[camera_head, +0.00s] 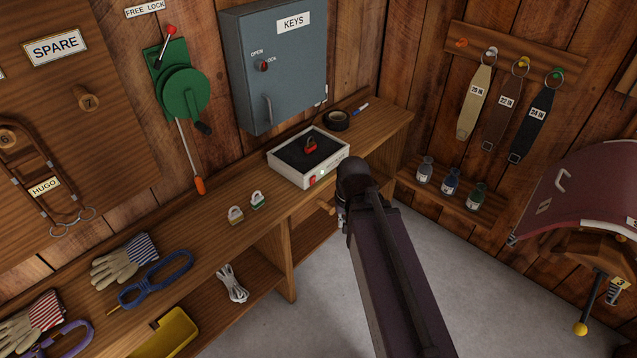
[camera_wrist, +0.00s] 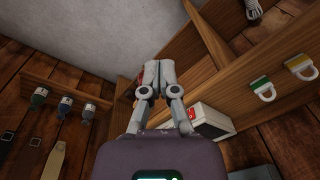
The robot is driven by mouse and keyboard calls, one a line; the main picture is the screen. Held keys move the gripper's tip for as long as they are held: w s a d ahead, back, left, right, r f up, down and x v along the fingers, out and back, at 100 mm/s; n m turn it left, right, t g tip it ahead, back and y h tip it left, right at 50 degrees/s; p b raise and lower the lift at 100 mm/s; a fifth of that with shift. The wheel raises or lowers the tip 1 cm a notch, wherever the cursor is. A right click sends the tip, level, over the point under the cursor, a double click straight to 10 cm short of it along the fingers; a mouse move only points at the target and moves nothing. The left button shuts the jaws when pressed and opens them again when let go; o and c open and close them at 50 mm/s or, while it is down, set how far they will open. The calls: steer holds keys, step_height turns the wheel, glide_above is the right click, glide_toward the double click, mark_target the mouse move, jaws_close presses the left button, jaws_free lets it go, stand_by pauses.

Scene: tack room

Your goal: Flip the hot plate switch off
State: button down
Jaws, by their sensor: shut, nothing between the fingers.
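The hot plate (camera_head: 284,172) is a white box with a black top, sitting on the wooden bench. In the wrist view the hot plate's white side (camera_wrist: 212,125) shows right of my gripper, with a red patch that may be the switch. My gripper (camera_wrist: 158,72) is shut and empty, apart from the hot plate. In the head view my wrist is just right of the hot plate and hides most of the gripper. I cannot tell the switch's position.
A red object (camera_head: 310,145) like a padlock lies on the black top. Two padlocks (camera_head: 236,215) sit left on the bench. A grey key cabinet (camera_head: 275,70) hangs above. Bottles (camera_head: 451,181) stand on the right shelf.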

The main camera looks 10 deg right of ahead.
mark_target(313, 181)
steer(key=w+d+f+m+t+y+b, duration=0.1)
steer(key=w+m+b, duration=0.3)
steer(key=m, duration=0.5)
steer(key=w+d+f+m+t+y+b, duration=0.2)
steer(key=w+m+t+y+b, duration=0.1)
steer(key=w+m, duration=0.5)
steer(key=w+d+f+m+t+y+b, duration=0.1)
steer(key=w+d+f+m+t+b, duration=0.1)
steer(key=w+m+b, duration=0.3)
steer(key=shift+w+d+f+m+t+y, duration=0.3)
steer(key=shift+w+m+t, duration=0.7)
steer(key=shift+m, duration=1.3)
steer(key=shift+w+a+f, duration=0.1)
steer(key=shift+a, duration=0.05)
steer(key=b+x, duration=0.6)
steer(key=x, duration=0.4)
steer(key=shift+b, duration=0.35)
steer(key=shift+w+a+r+p, duration=0.15)
steer(key=shift+w+a+p, duration=0.05)
steer(key=shift+w+a, duration=0.5)
steer(key=shift+w+a+r+p, duration=0.2)
steer(key=shift+w+a, duration=0.35)
steer(key=shift+w, duration=0.2)
steer(key=shift+a, duration=0.1)
